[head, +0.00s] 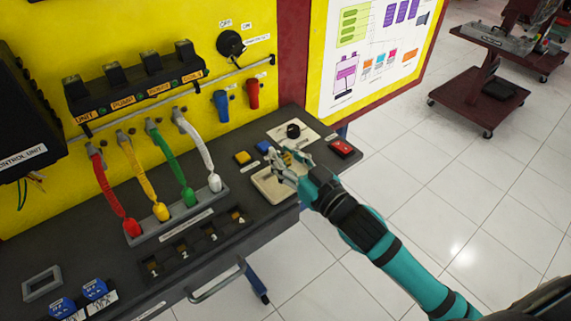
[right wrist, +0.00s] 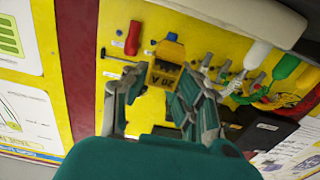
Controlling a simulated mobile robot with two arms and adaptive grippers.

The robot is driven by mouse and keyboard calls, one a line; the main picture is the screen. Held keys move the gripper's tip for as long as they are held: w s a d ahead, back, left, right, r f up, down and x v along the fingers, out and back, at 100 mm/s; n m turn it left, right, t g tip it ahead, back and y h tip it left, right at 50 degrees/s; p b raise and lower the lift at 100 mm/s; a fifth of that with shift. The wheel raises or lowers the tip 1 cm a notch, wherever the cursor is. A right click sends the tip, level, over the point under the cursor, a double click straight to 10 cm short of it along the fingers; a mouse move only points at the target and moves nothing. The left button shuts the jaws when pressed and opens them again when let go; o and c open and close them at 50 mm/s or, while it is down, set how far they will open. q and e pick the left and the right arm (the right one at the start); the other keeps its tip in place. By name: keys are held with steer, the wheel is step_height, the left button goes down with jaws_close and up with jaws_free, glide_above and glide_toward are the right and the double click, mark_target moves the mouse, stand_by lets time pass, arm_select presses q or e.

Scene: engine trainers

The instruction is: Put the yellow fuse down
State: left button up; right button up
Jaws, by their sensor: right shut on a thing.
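The yellow fuse (right wrist: 164,74) is between the fingers of my right gripper (right wrist: 160,90) in the right wrist view, with dark lettering on its face. In the head view the right gripper (head: 287,166) is over the right end of the bench, by a beige tray (head: 268,187). A little yellow (head: 287,158) of the fuse shows at its fingertips. The gripper is shut on the fuse. Whether the fuse touches the surface below cannot be told. My left gripper is not in view.
Slots (head: 182,250) and colored plugs (head: 161,212) are at left.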

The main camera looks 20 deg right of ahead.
steer(key=shift+w+d+f, duration=0.1)
steer(key=shift+w+f, duration=0.1)
steer(key=shift+w, duration=0.05)
step_height(320, 180, down, 3)
steer(key=shift+f, duration=0.1)
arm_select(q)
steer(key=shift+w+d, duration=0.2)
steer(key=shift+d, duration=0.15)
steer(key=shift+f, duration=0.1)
arm_select(e)
steer(key=shift+f, duration=0.1)
steer(key=o, duration=0.8)
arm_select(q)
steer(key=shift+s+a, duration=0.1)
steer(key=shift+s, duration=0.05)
